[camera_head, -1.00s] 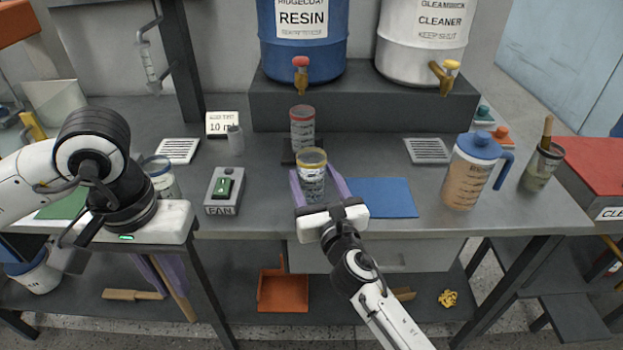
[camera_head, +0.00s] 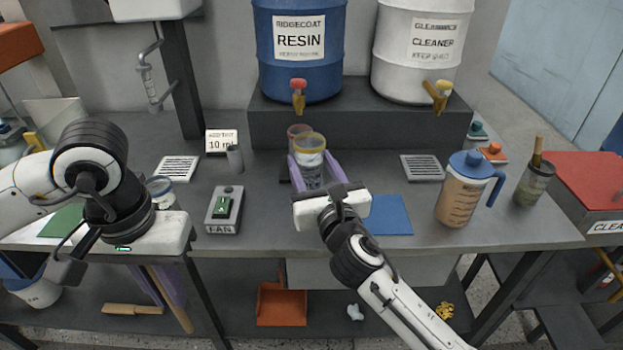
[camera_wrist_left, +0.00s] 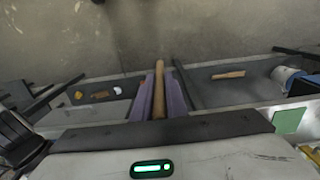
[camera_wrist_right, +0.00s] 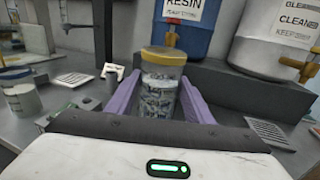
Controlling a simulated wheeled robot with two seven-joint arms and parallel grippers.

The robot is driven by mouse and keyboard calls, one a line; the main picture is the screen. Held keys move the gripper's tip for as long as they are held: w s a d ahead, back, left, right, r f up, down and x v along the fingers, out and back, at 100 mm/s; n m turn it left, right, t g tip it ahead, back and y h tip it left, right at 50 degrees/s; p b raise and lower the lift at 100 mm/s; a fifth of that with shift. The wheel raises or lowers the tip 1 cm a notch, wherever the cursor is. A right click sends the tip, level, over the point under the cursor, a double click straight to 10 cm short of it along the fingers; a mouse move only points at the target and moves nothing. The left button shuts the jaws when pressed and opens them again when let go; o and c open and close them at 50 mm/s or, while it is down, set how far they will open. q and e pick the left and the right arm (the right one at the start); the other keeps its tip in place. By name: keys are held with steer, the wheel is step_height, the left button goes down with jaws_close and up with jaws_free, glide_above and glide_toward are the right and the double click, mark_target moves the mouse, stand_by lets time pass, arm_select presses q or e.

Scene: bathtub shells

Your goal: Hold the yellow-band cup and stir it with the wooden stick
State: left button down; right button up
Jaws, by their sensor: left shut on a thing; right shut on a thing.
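The yellow-band cup (camera_head: 310,160) is a clear cup with a yellow rim and speckled sides, upright between the purple fingers of my right gripper (camera_head: 307,172). My right gripper is shut on it; it fills the middle of the right wrist view (camera_wrist_right: 162,88). I cannot tell exactly how high its base is above the bench. My left gripper (camera_head: 163,285) points down in front of the bench's front edge, at the left. It is shut on the wooden stick (camera_head: 172,305), which also shows between its fingers in the left wrist view (camera_wrist_left: 159,90).
Another cup (camera_head: 161,192) stands near my left arm.

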mark_target(181, 314)
steer(key=shift+r, duration=0.6)
arm_select(q)
steer(key=shift+f, duration=0.1)
arm_select(e)
steer(key=shift+f, duration=0.1)
